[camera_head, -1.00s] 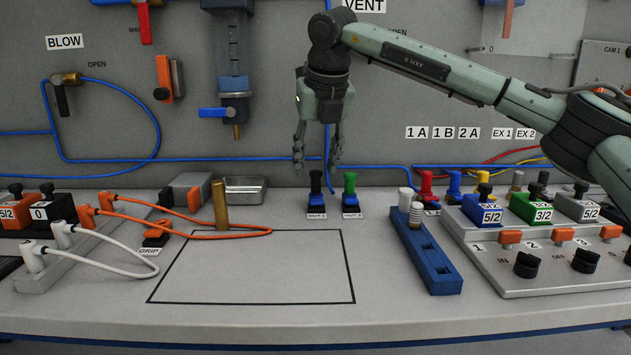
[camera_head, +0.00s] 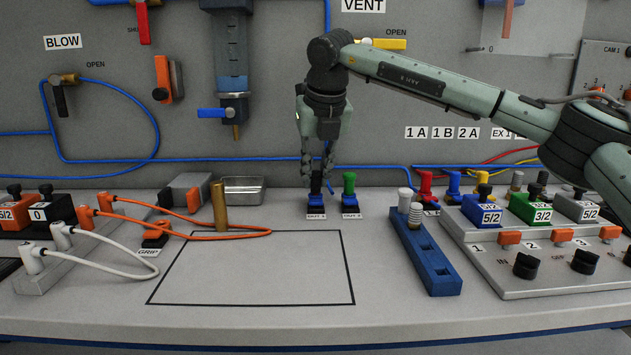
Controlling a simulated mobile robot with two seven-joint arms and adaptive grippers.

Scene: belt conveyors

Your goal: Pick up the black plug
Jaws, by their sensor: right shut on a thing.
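The black plug (camera_head: 316,187) stands upright in a blue socket base labelled OUT 1 (camera_head: 316,211), at the middle back of the bench. My right gripper (camera_head: 317,180) points straight down over it, and its fingers are shut on the upper part of the plug. The fingers hide much of the plug's top. The plug still stands at its base. My left gripper is not in this view.
A green plug (camera_head: 349,186) stands close to the right of the black one. A blue rack (camera_head: 426,255) holds pale plugs further right, by the valve panel (camera_head: 560,265). The outlined square (camera_head: 250,285) is clear.

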